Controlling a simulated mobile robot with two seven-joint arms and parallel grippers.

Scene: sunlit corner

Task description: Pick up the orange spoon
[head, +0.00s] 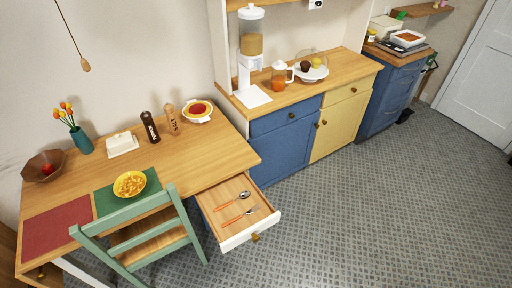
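The orange spoon (231,199) lies in the open drawer (229,243) of the wooden table. Its handle is orange and its silver bowl points to the upper right. A fork (240,216) with an orange handle lies just in front of it, roughly parallel and apart from it. The drawer is pulled out at the table's right end, and both pieces of cutlery show in full. Neither of my grippers is in the head view.
A green chair (143,243) stands left of the drawer, close to it. The table (185,160) holds a yellow bowl (130,184), shakers, a butter dish and a vase. A blue cabinet (286,147) stands behind the drawer. The floor (345,220) to the right is clear.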

